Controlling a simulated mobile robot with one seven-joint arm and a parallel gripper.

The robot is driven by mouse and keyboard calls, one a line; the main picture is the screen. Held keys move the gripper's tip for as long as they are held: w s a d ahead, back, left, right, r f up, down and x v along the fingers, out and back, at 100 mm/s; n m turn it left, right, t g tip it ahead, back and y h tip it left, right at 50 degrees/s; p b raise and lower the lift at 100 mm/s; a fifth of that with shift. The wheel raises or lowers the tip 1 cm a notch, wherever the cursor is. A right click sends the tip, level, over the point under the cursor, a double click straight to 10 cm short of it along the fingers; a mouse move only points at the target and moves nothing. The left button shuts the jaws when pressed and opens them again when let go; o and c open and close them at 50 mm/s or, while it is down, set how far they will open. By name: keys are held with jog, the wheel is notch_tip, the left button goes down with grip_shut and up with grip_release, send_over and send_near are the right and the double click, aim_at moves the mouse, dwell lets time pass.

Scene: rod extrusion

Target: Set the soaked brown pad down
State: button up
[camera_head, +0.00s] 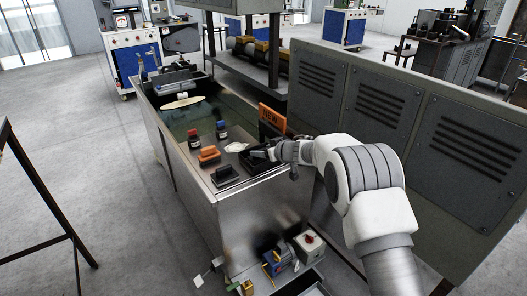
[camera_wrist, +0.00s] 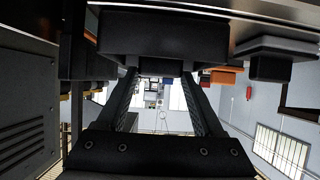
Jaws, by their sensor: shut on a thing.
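In the wrist view my gripper's two fingers (camera_wrist: 162,75) run up to a wide dark block, which I take to be the pad (camera_wrist: 165,36). The fingers are shut on it. It looks nearly black, so its brown colour and wetness cannot be told. In the head view the pad is dark and partly hidden by my gripper. I cannot tell whether it touches the bench top.
A black block (camera_head: 224,176) and an orange block (camera_head: 208,156) stand left of my gripper. An orange sign (camera_head: 272,117) stands at the back edge. Grey cabinets (camera_head: 375,98) border the right.

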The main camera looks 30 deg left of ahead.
jog(key=o, duration=1.4)
jog(key=shift+c, duration=0.2)
jog(key=shift+s+d+r, duration=0.1)
jog(key=shift+d+r, duration=0.2)
jog(key=shift+r, duration=0.05)
jog(key=p+v, duration=0.2)
jog(key=v, duration=0.9)
jog(key=shift+d, duration=0.2)
jog(key=shift+s+f, duration=0.1)
jog(key=shift+s, duration=0.05)
